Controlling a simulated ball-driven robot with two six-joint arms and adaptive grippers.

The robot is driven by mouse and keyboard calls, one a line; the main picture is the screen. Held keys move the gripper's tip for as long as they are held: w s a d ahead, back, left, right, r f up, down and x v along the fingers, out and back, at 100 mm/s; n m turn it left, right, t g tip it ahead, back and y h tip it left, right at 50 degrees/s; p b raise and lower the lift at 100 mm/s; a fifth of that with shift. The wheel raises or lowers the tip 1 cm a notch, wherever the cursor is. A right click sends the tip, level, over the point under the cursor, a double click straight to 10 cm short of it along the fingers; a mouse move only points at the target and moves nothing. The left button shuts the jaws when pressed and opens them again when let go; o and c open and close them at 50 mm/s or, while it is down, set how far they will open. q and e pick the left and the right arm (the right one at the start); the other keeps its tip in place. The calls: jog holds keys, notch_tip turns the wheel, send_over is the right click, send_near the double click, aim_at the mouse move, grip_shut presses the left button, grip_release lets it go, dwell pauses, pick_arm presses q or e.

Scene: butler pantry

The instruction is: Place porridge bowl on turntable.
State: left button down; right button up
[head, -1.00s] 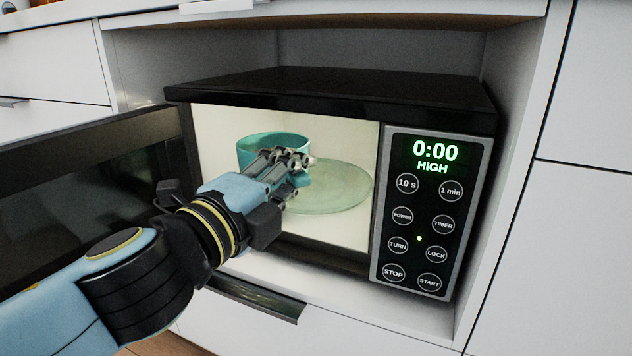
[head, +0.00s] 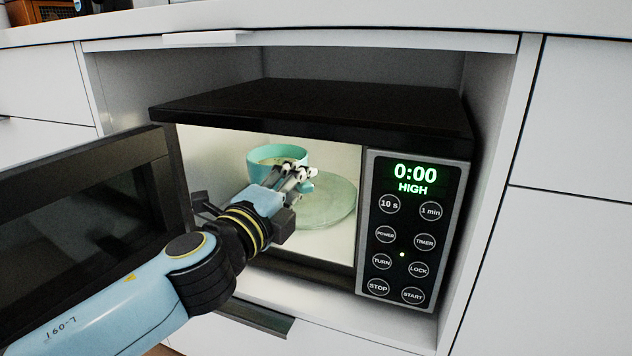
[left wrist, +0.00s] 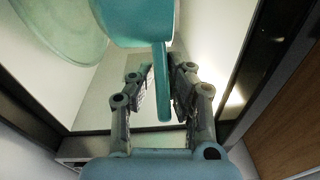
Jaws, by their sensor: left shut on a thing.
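The porridge bowl (head: 262,170) is a teal cup-like bowl with pale contents, upright inside the open microwave. It also shows in the left wrist view (left wrist: 130,25) with its handle (left wrist: 162,85). My left gripper (head: 303,175) reaches into the cavity; in the left wrist view its fingers (left wrist: 160,85) are shut on that handle. The turntable (head: 330,205) is a round greenish glass plate on the cavity floor, partly hidden by the bowl and my gripper. It shows in the left wrist view (left wrist: 60,35). I cannot tell whether the bowl touches it. My right gripper is not in view.
The microwave (head: 310,112) sits in a white cabinet niche. Its open door (head: 90,200) stands at the left, close to my left arm. The control panel (head: 408,230) at the right reads 0:00 HIGH. The right part of the turntable is bare.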

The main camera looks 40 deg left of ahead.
pick_arm(q)
jog(key=w+a, duration=0.1)
jog(key=w, duration=0.2)
jog(key=w+a+f+b, duration=0.1)
jog(key=w, duration=0.2)
jog(key=w+a+f, duration=0.1)
jog(key=w, duration=0.2)
jog(key=shift+w+f, duration=0.25)
jog(key=shift+w, duration=0.15)
jog(key=shift+f+b, duration=0.35)
jog(key=shift+b, duration=0.1)
jog(key=shift+f+b, duration=0.35)
jog(key=shift+b, duration=0.05)
notch_tip(320, 180, down, 3)
jog(key=shift+r+b, duration=0.1)
jog(key=shift+b, duration=1.1)
jog(key=shift+w+f, duration=0.15)
jog(key=shift+f, duration=0.05)
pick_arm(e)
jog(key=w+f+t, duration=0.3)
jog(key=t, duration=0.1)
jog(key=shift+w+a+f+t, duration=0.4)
